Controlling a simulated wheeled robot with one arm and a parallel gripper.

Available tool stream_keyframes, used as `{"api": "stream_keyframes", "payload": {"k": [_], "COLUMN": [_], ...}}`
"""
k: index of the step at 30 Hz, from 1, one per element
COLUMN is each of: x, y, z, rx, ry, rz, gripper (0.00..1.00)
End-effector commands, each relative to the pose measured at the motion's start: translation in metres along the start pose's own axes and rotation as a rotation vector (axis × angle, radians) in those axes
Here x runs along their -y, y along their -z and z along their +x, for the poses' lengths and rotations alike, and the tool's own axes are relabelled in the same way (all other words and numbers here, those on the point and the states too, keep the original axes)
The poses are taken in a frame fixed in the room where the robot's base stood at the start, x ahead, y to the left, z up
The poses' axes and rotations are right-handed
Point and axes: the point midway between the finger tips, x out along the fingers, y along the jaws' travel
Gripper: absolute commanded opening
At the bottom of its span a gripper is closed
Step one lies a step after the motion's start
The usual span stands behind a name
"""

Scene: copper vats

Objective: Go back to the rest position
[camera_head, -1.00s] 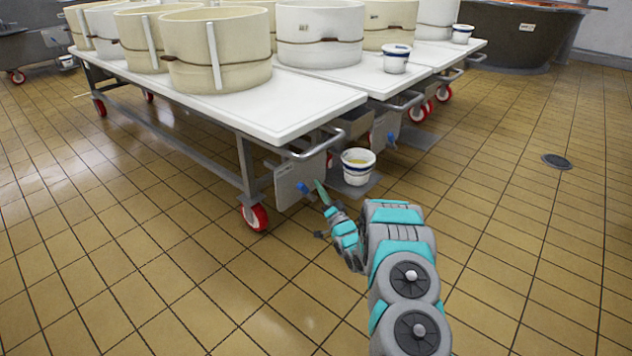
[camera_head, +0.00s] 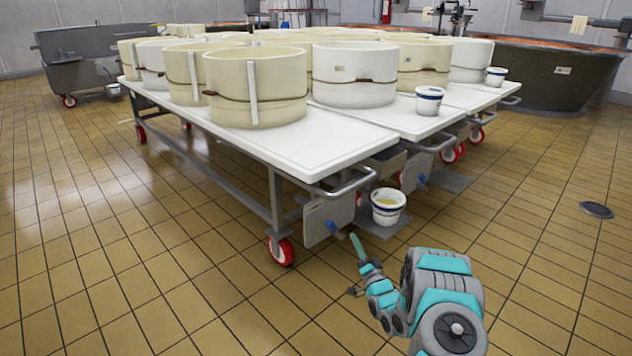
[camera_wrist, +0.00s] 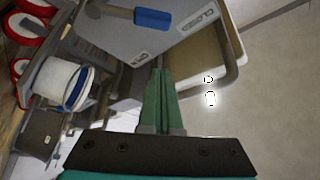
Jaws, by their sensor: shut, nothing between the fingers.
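My gripper (camera_head: 356,243) is shut and empty, held out in front of the near end of the white-topped cart. In the wrist view its green fingers (camera_wrist: 159,100) lie side by side with nothing between them. A grey plate with a blue-handled valve (camera_head: 333,226) hangs under the cart's end, close to my gripper in the head view. The blue handle (camera_wrist: 152,19) also shows in the wrist view. I cannot tell the exact gap between fingers and plate.
The cart (camera_head: 285,150) carries several cream moulds (camera_head: 255,88) and has red wheels (camera_head: 281,251). A white bucket with blue bands (camera_head: 387,207) stands by its end. A large copper-lined vat (camera_head: 560,72) is at the back right. The tiled floor is open left and right.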

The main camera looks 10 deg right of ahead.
Motion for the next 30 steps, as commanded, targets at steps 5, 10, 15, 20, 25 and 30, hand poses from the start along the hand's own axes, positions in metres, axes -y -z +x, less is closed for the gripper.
{"api": "stream_keyframes", "payload": {"k": [5, 10, 15, 20, 25, 30], "x": [0.011, 0.025, 0.044, 0.065, 0.094, 0.129], "y": [0.008, 0.019, 0.034, 0.047, 0.062, 0.075], "z": [0.020, 0.039, 0.045, 0.036, 0.015, -0.019], "rx": [0.059, 0.163, 0.273, 0.382, 0.501, 0.628], "ry": [-0.074, -0.213, -0.354, -0.490, -0.621, -0.746], "rz": [-0.070, -0.185, -0.292, -0.377, -0.453, -0.506], "gripper": [0.00, 0.00, 0.00, 0.00, 0.00, 0.00]}}
